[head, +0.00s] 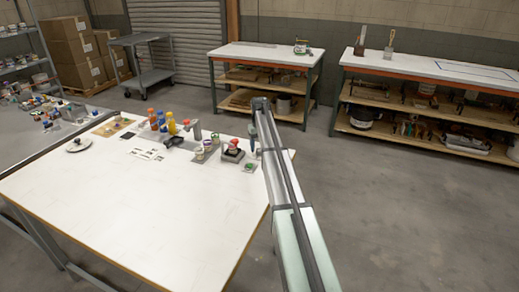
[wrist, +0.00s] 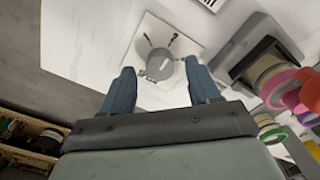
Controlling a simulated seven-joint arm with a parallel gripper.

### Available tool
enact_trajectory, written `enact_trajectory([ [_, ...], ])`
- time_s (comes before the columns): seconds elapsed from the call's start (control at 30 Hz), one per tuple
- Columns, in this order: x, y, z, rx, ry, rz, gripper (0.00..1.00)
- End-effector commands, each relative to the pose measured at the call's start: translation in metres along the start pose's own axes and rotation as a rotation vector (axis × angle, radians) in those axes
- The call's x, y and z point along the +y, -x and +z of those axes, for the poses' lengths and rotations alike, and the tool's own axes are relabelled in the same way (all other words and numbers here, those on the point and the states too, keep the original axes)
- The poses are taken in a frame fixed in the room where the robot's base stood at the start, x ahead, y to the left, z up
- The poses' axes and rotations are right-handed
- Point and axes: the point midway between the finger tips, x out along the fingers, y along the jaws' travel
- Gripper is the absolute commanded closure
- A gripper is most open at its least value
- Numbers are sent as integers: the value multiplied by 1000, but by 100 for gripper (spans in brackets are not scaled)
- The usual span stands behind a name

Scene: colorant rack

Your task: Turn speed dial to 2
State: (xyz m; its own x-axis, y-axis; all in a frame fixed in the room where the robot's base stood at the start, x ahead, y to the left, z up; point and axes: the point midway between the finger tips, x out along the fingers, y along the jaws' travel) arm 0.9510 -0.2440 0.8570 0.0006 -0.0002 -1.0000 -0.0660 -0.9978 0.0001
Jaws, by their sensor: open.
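A round grey dial (wrist: 159,64) sits on a pale square plate in the wrist view, with short dark marks around it. A small label shows on the dial, but its text is too small to read. My gripper (wrist: 158,70) is open, with one blue finger on each side of the dial in that view. I cannot tell whether the fingers touch it. In the head view my gripper (head: 254,150) points down over the right edge of the white table (head: 130,205), and the dial is too small to make out clearly there.
A dark device with a red top (head: 232,150) stands just left of my gripper. Small cups (head: 205,150) and several coloured bottles (head: 161,122) stand farther left. In the wrist view, pink and red round items (wrist: 277,86) crowd the right side. The table's front is clear.

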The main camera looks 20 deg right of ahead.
Motion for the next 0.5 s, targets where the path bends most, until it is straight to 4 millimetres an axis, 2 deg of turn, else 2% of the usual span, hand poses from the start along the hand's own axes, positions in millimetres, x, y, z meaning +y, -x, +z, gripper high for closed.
enact_trajectory([
  [0.3, 0, 63, -1, 2, 0, 0, 39],
  [0.5, 0, 96, -1, 1, 0, 0, 39],
])
